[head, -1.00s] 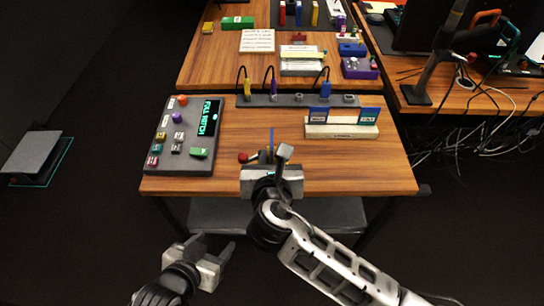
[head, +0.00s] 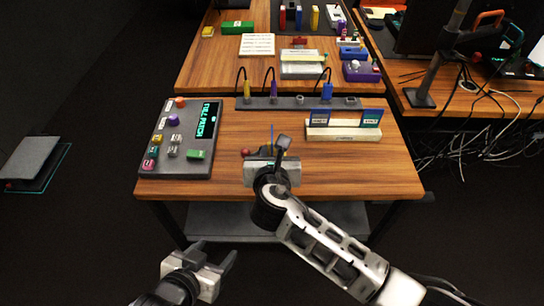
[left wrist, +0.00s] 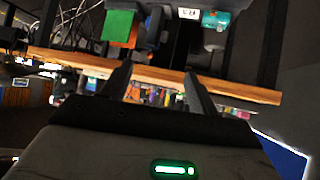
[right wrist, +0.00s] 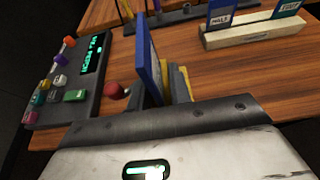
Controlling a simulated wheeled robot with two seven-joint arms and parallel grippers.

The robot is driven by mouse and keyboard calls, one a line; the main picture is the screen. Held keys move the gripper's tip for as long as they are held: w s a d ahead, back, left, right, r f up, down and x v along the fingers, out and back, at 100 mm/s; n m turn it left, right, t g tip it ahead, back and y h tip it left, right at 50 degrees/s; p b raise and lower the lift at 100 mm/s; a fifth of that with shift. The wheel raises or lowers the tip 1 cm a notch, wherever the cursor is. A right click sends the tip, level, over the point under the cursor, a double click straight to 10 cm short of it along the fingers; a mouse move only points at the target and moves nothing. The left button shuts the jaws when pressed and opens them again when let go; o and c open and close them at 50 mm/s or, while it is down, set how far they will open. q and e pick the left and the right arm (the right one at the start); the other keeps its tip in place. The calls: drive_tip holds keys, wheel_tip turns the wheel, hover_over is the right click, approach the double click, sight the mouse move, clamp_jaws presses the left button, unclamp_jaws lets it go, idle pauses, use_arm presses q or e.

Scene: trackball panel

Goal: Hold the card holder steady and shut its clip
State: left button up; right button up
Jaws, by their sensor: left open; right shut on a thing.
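The card holder is mostly hidden by my right gripper near the table's front edge. An upright blue card (right wrist: 149,66) and a round red knob (right wrist: 116,90) show there in the right wrist view. In the head view the card is a thin blue line (head: 272,134) and the knob a red dot (head: 245,153). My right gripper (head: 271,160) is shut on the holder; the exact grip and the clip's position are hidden. My left gripper (head: 215,252) is open and empty, below and in front of the table, apart from the holder; its spread fingers show in the left wrist view (left wrist: 158,85).
A grey control panel (head: 178,165) with coloured knobs is left of the holder. A cream rack (head: 347,133) with two blue cards stands back right. A dark strip (head: 300,102) with cables lies behind. The table's front right (head: 370,172) is clear.

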drive_tip(key=shift+w+a+f+b, duration=0.2)
drive_tip(key=shift+w+f+b, duration=1.3)
drive_tip(key=shift+w+f, duration=0.3)
drive_tip(key=w+f+b, duration=0.3)
drive_tip(key=shift+w+a+b, duration=0.15)
drive_tip(key=shift+w+b, duration=0.1)
drive_tip(key=shift+b, duration=0.05)
use_arm(q)
drive_tip(key=f, duration=0.1)
drive_tip(key=d, duration=0.1)
drive_tip(key=f, duration=0.1)
drive_tip(key=shift+w+d+f+n+t+h, duration=0.15)
drive_tip(key=shift+w+f+n+t+h, duration=0.15)
drive_tip(key=shift+w+h, duration=0.1)
use_arm(e)
drive_tip(key=shift+w+f, duration=0.15)
drive_tip(key=shift+w, duration=0.2)
use_arm(q)
drive_tip(key=shift+s+f+b, duration=0.1)
drive_tip(key=shift+f+b, duration=0.15)
drive_tip(key=shift+b, duration=0.1)
use_arm(e)
drive_tip(key=shift+f, duration=0.35)
